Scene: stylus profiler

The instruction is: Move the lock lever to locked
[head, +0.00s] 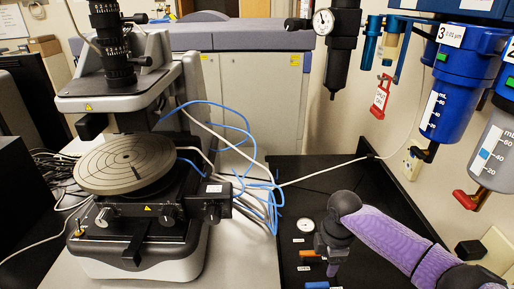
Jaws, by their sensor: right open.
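My right arm comes in from the lower right, and its dark gripper (332,268) points down over the black surface. It is open; its fingertips are small and partly hidden. Just left of it are a short orange handle (308,253) and a small white label (304,268). A blue handle (316,285) shows at the bottom edge. I cannot read which of these is the lock lever, or its position. I cannot tell whether the gripper touches any of them. My left gripper is not in view.

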